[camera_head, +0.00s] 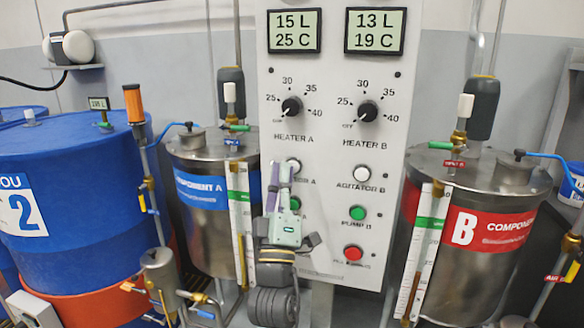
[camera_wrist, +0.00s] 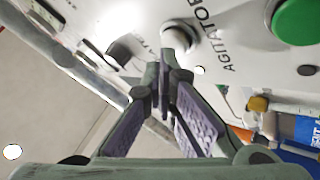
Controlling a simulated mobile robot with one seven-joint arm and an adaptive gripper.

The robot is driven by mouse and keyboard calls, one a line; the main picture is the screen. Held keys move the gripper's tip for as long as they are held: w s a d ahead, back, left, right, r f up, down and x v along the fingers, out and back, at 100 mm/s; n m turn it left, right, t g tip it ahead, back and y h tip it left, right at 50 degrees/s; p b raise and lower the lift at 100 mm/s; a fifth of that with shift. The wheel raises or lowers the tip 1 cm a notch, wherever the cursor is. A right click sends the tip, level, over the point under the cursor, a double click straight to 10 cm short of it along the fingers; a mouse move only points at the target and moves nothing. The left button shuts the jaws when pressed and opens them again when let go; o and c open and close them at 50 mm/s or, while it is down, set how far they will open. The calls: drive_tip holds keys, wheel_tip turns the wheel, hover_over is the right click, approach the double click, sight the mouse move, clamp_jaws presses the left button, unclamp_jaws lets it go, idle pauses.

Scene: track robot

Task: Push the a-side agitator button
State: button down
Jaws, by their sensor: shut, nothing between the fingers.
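The a-side agitator button (camera_head: 294,166) is a round white button in the left column of the control panel, below the HEATER A knob (camera_head: 291,107). My gripper (camera_head: 279,168) is in front of the panel, just left of and below the button, and covers part of its label. In the wrist view my gripper (camera_wrist: 164,62) is shut with bare fingertips. The white button (camera_wrist: 178,37) shows just beyond the tips, slightly right. Whether the tips touch it, I cannot tell.
The green pump A button (camera_head: 295,203) is partly behind my gripper. The agitator B button (camera_head: 362,174), pump B button (camera_head: 357,213) and red button (camera_head: 353,253) lie to the right. Tank A (camera_head: 205,250) and its level gauge (camera_head: 239,215) stand close on the left.

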drive_tip(key=shift+w, duration=0.2)
idle(0.5)
drive_tip(key=shift+w+d, duration=0.15)
drive_tip(key=shift+w, duration=0.1)
drive_tip(key=shift+s, duration=0.45)
drive_tip(key=s+a, duration=0.2)
drive_tip(key=s, duration=0.3)
drive_tip(key=shift+s+b, duration=0.3)
drive_tip(key=shift+s, duration=0.05)
drive_tip(key=shift+a, duration=0.1)
idle(0.3)
